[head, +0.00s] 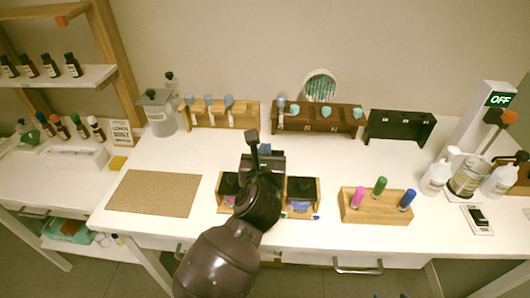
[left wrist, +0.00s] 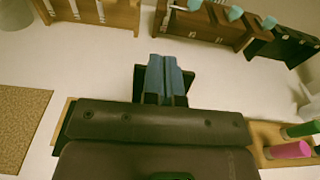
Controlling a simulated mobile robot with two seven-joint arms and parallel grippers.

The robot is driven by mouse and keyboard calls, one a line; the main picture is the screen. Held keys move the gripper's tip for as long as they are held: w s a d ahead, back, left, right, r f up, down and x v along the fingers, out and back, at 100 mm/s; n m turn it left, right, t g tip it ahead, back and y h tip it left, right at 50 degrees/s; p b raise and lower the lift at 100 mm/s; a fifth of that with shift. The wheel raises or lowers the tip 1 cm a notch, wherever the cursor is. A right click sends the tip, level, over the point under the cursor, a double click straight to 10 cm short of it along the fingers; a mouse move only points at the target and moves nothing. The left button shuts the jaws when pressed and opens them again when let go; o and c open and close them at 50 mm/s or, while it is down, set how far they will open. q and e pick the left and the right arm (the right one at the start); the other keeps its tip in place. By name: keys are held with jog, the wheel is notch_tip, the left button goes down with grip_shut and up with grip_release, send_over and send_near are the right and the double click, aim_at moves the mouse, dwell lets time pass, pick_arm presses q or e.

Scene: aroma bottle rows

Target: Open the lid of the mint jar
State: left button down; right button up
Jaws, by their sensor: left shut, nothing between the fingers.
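My left gripper (head: 265,148) is shut and empty above the middle of the white table, and its blue finger pads touch in the left wrist view (left wrist: 166,76). Below it stands a wooden box with dark-lidded jars. One jar (head: 229,186) shows left of my arm and another (head: 301,191) right of it; both look closed. My arm hides the middle of the box. A larger grey labelled canister (head: 158,117) stands at the back left. I cannot read which container is mint. My right gripper is not in view.
Wooden racks with droppers (head: 220,116) and (head: 320,119) and a black rack (head: 399,127) line the back. A brown mat (head: 154,193) lies left. A wooden holder (head: 377,210) with coloured vials stands right, white bottles (head: 436,178) beyond. Table between box and racks is clear.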

pick_arm(q)
jog(key=s+a+r+m+t+h, duration=0.1)
jog(key=s+a+r+m+h, duration=0.15)
jog(key=s+m+h, duration=0.75)
jog(key=s+a+r+m+h, duration=0.1)
jog(key=s+r+m+h, duration=0.15)
jog(key=s+m, duration=0.9)
jog(key=a+f+m+g+y, duration=0.6)
jog(key=f+m+g, duration=0.2)
jog(key=f+m, duration=0.5)
jog(key=s+a+f+m+g+y, duration=0.1)
jog(key=s+a+f+g+y, duration=0.3)
jog(key=a, duration=0.3)
jog(key=s+a+f+m+g+y, duration=0.1)
jog(key=s+a+f+g+y, duration=0.1)
jog(key=s+a+y, duration=0.35)
jog(key=w+a+f+t+h, duration=0.1)
jog(key=w+f+t+h, duration=0.1)
jog(key=w+f+t, duration=0.5)
jog(key=shift+w+a+f+t+h, duration=0.15)
jog(key=shift+w+f+t+h, duration=0.25)
jog(key=shift+f, duration=1.15)
